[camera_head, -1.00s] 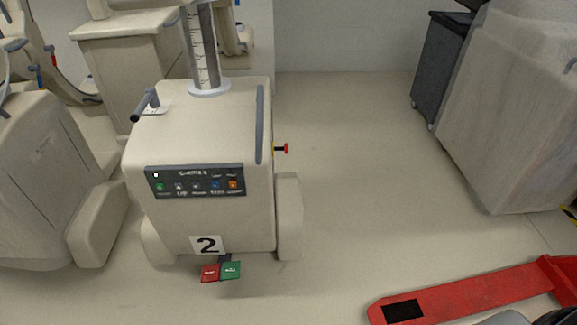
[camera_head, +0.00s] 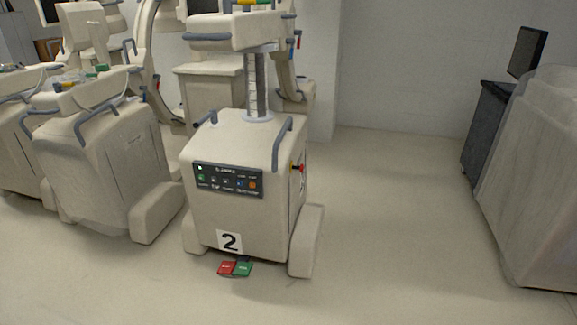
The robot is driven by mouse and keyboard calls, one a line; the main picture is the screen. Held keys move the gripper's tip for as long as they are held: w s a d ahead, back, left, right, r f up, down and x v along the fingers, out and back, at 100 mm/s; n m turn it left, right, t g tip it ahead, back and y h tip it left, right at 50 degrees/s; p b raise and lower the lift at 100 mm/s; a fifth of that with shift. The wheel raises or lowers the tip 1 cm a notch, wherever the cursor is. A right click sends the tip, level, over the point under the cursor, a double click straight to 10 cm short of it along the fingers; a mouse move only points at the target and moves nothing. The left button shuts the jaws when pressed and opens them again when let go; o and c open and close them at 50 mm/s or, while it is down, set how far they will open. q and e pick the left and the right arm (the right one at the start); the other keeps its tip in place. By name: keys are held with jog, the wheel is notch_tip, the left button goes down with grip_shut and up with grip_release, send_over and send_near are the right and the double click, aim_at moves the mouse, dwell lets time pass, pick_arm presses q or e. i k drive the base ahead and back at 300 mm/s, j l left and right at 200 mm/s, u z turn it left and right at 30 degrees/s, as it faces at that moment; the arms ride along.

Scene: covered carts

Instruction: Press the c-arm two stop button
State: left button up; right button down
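The cream c-arm cart (camera_head: 255,148) marked with a "2" label (camera_head: 229,241) stands left of centre. Its dark front panel (camera_head: 228,180) carries several small coloured buttons, whose lettering is too small to read surely. A red knob (camera_head: 297,168) with a little yellow at its base sticks out of the cart's right side, just past the front corner. A red pedal (camera_head: 227,267) and a green pedal (camera_head: 244,268) lie low at its front. Neither of my grippers is in view.
Another cream cart (camera_head: 105,160) stands close on the left. A covered bulky unit (camera_head: 535,180) and a dark cabinet (camera_head: 482,130) with a monitor (camera_head: 527,52) stand on the right. Open floor (camera_head: 400,230) lies between them and cart two.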

aim_at(301, 168)
jog(key=k+l, duration=0.3)
jog(key=l, duration=0.15)
jog(key=k, duration=0.55)
jog(key=z, duration=1.4)
jog(key=i+j+z, duration=0.15)
jog(key=j, duration=0.15)
jog(key=i+j, duration=0.15)
jog(key=j, duration=0.25)
jog(key=i+j, duration=0.15)
jog(key=j, duration=0.25)
jog(key=i+j, duration=0.15)
jog(key=j, duration=0.25)
jog(key=i+j, duration=0.2)
jog(key=j, duration=0.15)
jog(key=i+j, duration=0.15)
jog(key=j, duration=0.25)
jog(key=i+j, duration=0.15)
jog(key=j, duration=0.25)
jog(key=i+j, duration=0.15)
jog(key=j, duration=0.25)
jog(key=i+j, duration=0.15)
jog(key=j, duration=0.25)
